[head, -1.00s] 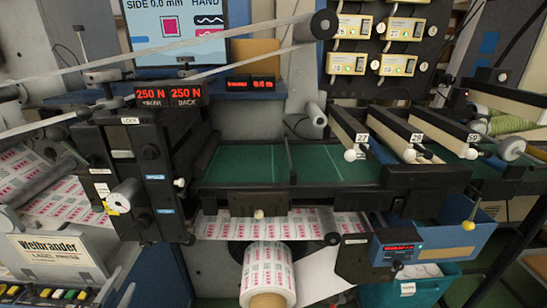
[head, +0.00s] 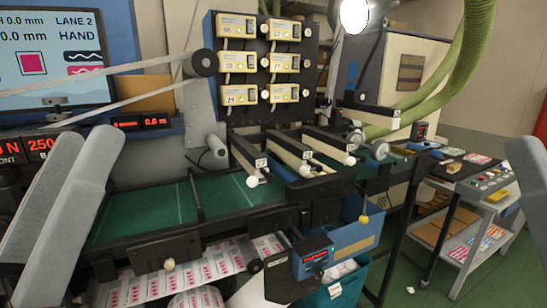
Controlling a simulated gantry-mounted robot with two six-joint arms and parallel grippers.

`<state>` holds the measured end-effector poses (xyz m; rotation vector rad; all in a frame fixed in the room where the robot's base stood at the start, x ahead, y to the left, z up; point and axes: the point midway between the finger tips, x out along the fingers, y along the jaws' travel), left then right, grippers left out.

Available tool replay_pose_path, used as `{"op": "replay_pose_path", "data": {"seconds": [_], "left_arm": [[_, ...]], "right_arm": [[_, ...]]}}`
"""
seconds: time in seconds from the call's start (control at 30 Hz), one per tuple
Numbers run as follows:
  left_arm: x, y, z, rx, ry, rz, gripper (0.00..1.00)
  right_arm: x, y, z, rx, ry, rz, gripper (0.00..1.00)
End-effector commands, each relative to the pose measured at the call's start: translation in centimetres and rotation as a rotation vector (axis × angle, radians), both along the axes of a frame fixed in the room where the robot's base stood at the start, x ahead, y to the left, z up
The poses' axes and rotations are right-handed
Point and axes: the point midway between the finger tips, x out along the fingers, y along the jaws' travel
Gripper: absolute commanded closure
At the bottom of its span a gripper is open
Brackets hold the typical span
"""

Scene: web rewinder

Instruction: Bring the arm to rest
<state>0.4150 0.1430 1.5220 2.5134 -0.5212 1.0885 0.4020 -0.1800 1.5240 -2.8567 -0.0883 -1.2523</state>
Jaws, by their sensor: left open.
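Part of my right arm (head: 527,172) shows as a pale grey piece at the right edge. My right gripper does not show.
The rewinder's green table (head: 150,212) spans the middle, with several white-knobbed arms (head: 262,160) above it. A printed label web (head: 215,265) runs below. A teal bin (head: 338,285) stands under the machine. A cart (head: 475,215) stands at right, with open green floor near it.

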Motion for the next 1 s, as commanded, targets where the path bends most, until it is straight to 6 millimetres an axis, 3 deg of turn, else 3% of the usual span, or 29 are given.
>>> {"op": "replay_pose_path", "data": {"seconds": [0.03, 0.07, 0.1, 0.17, 0.37, 0.6, 0.7, 0.83, 1.0], "left_arm": [[-2.2, 1.8, 1.3, 0.056, -0.057, 0.185, 0.23], [-2.5, 3.0, 1.0, 0.098, -0.051, 0.309, 0.23], [-1.6, 3.8, 0.2, 0.174, -0.012, 0.435, 0.23], [-1.5, 3.6, 4.4, 0.18, -0.017, 0.43, 0.23], [-1.4, 3.6, 12.2, 0.178, -0.016, 0.425, 0.23], [-1.4, 3.6, 23.9, 0.178, -0.015, 0.424, 0.23], [-1.4, 3.6, 27.7, 0.177, -0.015, 0.423, 0.23], [-1.3, 3.6, 30.4, 0.178, -0.014, 0.423, 0.23], [-1.3, 3.6, 30.8, 0.178, -0.014, 0.423, 0.23]], "right_arm": [[0.0, 0.0, 0.0, 0.0, 0.0, 0.0, 0.5], [0.0, 0.0, 0.0, 0.0, 0.0, 0.0, 0.5], [0.0, 0.0, 0.0, 0.0, 0.0, 0.0, 0.5], [0.1, 0.0, 4.0, 0.0, 0.003, 0.0, 0.5], [0.0, 0.0, 12.0, 0.0, -0.001, 0.0, 0.5], [0.0, 0.0, 23.7, 0.0, -0.001, 0.0, 0.5], [0.0, 0.0, 27.5, 0.0, -0.001, 0.0, 0.5], [0.0, 0.0, 30.3, 0.0, 0.0, 0.0, 0.5], [0.0, 0.0, 30.7, 0.0, 0.0, 0.0, 0.5]]}}
